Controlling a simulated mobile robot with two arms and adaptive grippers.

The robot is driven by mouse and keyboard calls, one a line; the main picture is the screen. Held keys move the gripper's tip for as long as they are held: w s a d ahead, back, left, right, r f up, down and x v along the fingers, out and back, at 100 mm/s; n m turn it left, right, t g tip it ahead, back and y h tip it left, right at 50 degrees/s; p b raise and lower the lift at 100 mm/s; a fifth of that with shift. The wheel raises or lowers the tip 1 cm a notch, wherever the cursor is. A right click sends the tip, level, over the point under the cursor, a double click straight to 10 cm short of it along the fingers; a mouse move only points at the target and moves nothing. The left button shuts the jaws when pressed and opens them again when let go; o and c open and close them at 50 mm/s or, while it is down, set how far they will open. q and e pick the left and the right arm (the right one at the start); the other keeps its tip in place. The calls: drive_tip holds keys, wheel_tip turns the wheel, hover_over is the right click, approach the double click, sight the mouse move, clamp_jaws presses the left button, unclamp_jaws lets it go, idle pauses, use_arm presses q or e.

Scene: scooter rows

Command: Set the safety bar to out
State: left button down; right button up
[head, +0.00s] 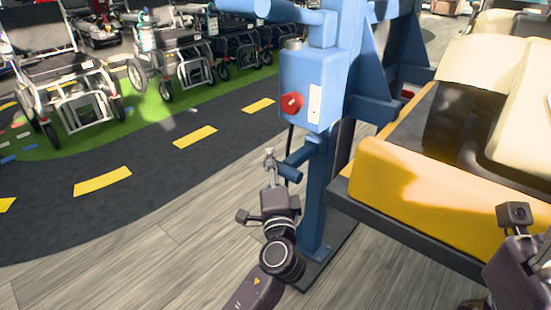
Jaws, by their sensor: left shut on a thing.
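A blue post (317,190) stands in the middle of the head view. A short blue bar (291,169) sticks out from its side below the control box; it may be the safety bar. My left gripper (269,157) is at the end of this bar and shut on it. The fingers hide part of the contact. A thicker blue bar (290,13) runs out to the left at the top of the post. My right gripper's dark housing (516,240) is at the lower right edge, and its fingers cannot be made out.
A blue box with a red knob (291,103) is on the post. A yellow vehicle body (415,200) with cream seats stands close on the right. Wheelchairs (180,55) are lined up at the back left. Grey wood floor (130,270) is free at the lower left.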

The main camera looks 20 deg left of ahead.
use_arm(q)
drive_tip(key=shift+s+f, duration=0.1)
drive_tip(key=shift+f, duration=0.15)
drive_tip(key=c, duration=2.1)
unclamp_jaws()
drive_tip(key=o, duration=0.4)
drive_tip(key=shift+s+r, duration=0.15)
drive_tip(key=shift+o, duration=0.2)
drive_tip(key=v, duration=1.2)
